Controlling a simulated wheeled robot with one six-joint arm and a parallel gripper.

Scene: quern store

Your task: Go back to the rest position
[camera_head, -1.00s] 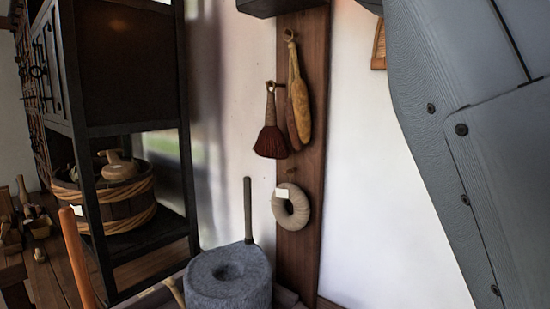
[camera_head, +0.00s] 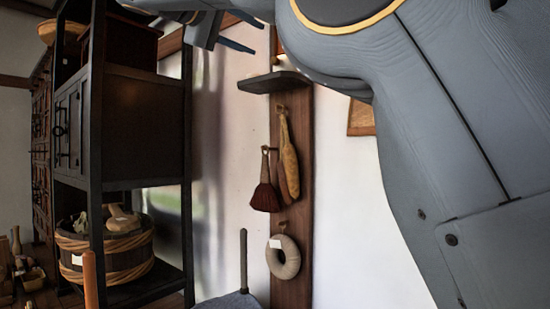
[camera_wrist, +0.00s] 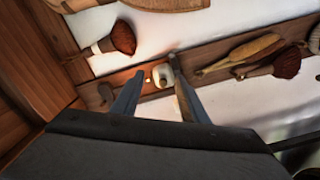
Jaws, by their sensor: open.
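My gripper (camera_head: 232,32) is at the top of the head view, in front of the dark cabinet and wall, with its two fingers apart. In the wrist view my gripper (camera_wrist: 156,72) is open, and nothing is held between the fingers. A small pale object (camera_wrist: 163,75) on a wooden board shows beyond the gap; I cannot tell what it is. My arm fills the upper right of the head view.
A wall board (camera_head: 297,110) holds a small shelf (camera_head: 272,82), a dark red brush (camera_head: 265,195), a yellowish long item (camera_head: 289,165) and a pale ring (camera_head: 283,257). A dark cabinet (camera_head: 105,115) stands left, with a rope-bound wooden tub (camera_head: 108,264) on its lower shelf.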

